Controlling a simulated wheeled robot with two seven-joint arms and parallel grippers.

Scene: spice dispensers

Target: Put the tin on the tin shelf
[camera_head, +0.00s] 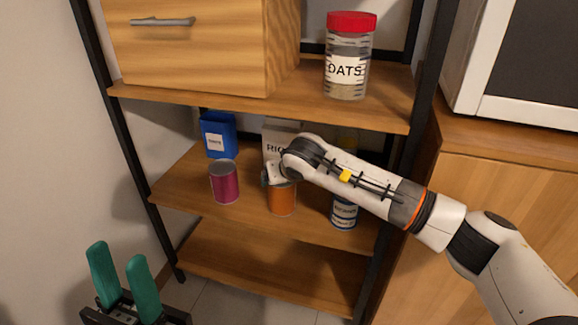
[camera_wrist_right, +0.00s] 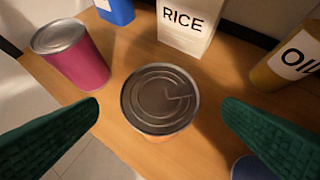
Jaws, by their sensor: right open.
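An orange tin (camera_head: 282,200) with a bare metal lid stands upright on the middle shelf (camera_head: 180,192). A magenta tin (camera_head: 224,182) stands upright to its left. My right gripper (camera_wrist_right: 160,108) is open above the orange tin; in the right wrist view the tin's lid (camera_wrist_right: 160,92) lies between the green fingers, with gaps on both sides. In the head view my right wrist hides its fingers and part of the orange tin. The magenta tin also shows in the right wrist view (camera_wrist_right: 82,62). My left gripper (camera_head: 118,254) is open and empty at the lower left, away from the shelves.
Behind the tins stand a blue box (camera_head: 217,135) and a rice box (camera_wrist_right: 184,25). An oil container (camera_wrist_right: 288,62) and a blue-and-white can (camera_head: 344,213) stand to the right. An oats jar (camera_head: 348,60) and wooden drawer unit (camera_head: 200,55) occupy the upper shelf. The lower shelf (camera_head: 270,268) looks bare.

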